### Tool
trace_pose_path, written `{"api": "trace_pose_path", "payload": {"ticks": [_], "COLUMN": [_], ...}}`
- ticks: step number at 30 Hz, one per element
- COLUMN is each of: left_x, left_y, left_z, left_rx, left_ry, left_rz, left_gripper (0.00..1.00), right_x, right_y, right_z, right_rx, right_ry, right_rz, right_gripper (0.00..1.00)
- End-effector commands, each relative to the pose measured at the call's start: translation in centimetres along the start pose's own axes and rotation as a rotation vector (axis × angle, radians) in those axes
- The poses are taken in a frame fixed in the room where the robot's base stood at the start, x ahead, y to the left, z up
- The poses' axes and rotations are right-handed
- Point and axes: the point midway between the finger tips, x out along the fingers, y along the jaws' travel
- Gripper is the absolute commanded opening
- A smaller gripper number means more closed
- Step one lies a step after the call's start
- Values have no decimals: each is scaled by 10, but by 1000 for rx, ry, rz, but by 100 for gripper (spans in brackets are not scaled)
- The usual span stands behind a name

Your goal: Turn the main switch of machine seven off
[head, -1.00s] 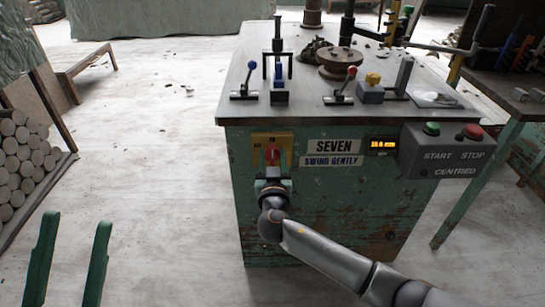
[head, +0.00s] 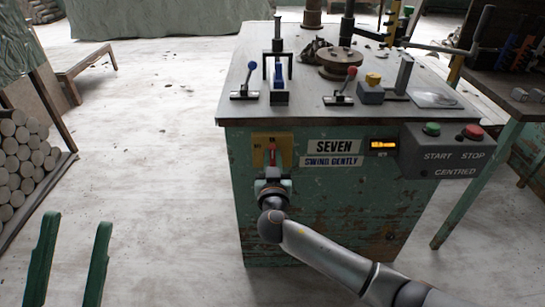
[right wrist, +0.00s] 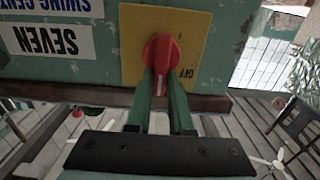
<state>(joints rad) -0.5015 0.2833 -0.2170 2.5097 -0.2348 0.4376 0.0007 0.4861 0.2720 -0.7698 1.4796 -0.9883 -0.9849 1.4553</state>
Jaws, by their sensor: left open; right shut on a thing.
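The main switch is a red knob (head: 272,155) on a yellow plate (head: 287,143) on the front of machine seven (head: 335,210). In the right wrist view, upside down, the red knob (right wrist: 162,52) has a white line on its handle, and "OFF" shows to one side on the yellow plate (right wrist: 195,30). The handle points up in the head view, away from the "OFF" mark at the left. My right gripper (head: 272,170) is shut on the handle; its green fingers (right wrist: 162,88) sit either side. My left gripper (head: 75,220) is open and empty, at lower left.
A grey box with a green start button (head: 432,129) and a red stop button (head: 473,131) is at the machine's right. Levers and a round turntable (head: 340,62) stand on top. Stacked logs (head: 22,165) lie at left. The floor between is clear.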

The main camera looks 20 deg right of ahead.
Motion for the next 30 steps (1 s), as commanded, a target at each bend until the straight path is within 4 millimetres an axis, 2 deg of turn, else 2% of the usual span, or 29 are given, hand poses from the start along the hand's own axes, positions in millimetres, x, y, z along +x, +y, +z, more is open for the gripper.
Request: {"api": "trace_pose_path", "payload": {"ticks": [11, 30], "left_x": [-9, -9], "left_y": [4, 7], "left_z": [9, 9], "left_rx": [-14, -28], "left_ry": [-2, -1], "left_rz": [-3, 3], "left_gripper": [50, 50], "right_x": [0, 0], "right_y": [-3, -14], "right_z": [3, 6], "right_rx": [-153, -750], "right_ry": [-1, -2], "right_rz": [2, 1], "right_gripper": [0, 0]}}
